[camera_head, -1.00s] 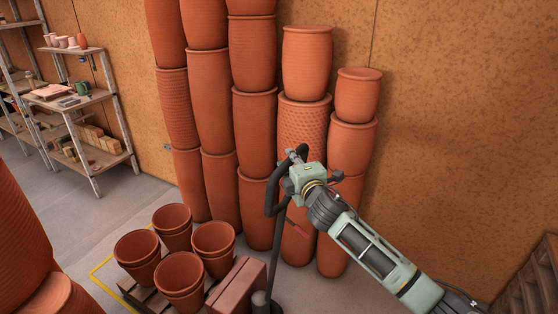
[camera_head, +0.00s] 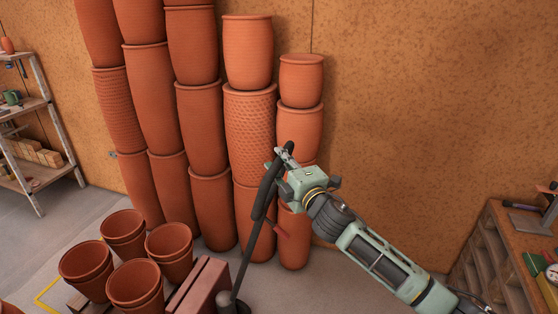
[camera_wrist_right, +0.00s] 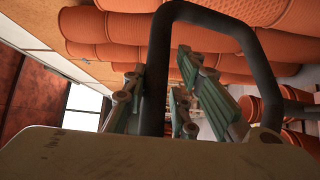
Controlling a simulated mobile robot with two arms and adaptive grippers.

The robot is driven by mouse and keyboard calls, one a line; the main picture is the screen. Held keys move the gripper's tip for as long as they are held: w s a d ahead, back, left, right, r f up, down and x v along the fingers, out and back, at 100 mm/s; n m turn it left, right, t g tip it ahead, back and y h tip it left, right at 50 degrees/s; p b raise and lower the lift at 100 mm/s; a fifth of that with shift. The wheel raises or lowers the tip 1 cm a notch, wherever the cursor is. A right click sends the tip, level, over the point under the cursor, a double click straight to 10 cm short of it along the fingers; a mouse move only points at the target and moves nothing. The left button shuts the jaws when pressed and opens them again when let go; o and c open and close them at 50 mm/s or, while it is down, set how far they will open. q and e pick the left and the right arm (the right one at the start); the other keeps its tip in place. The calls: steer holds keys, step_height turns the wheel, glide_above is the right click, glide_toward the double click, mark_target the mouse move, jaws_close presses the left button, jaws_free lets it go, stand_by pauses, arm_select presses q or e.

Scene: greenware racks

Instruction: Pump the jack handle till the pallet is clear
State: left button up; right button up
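The jack handle (camera_head: 247,250) is a dark shaft with a black loop at its top, leaning right above the jack's base. My right gripper (camera_head: 284,154) is at the loop. In the right wrist view, the fingers of my right gripper (camera_wrist_right: 155,103) lie on both sides of one bar of the handle loop (camera_wrist_right: 158,60) and appear closed on it. The pallet (camera_head: 76,303) shows only as bits of wood under several terracotta pots (camera_head: 123,232); its contact with the floor is hidden. My left gripper is out of view.
A reddish-brown block (camera_head: 205,285) stands beside the handle's foot. Tall stacks of terracotta pots (camera_head: 208,130) stand close behind the handle. A shelf rack (camera_head: 40,140) is at left, a wooden bench (camera_head: 515,240) at right. Some grey floor is bare at left.

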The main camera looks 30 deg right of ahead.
steer(key=o, duration=0.3)
steer(key=shift+s+d+f, duration=0.1)
steer(key=shift+d+f, duration=0.05)
steer(key=shift+f, duration=0.1)
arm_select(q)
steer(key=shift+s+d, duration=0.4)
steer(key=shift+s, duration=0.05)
arm_select(e)
steer(key=shift+o, duration=0.2)
steer(key=shift+r, duration=0.1)
steer(key=shift+s, duration=0.3)
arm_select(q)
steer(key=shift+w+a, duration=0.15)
arm_select(e)
steer(key=s+a, duration=0.1)
steer(key=s, duration=1)
steer(key=shift+s+f, duration=0.15)
steer(key=shift+f, duration=0.25)
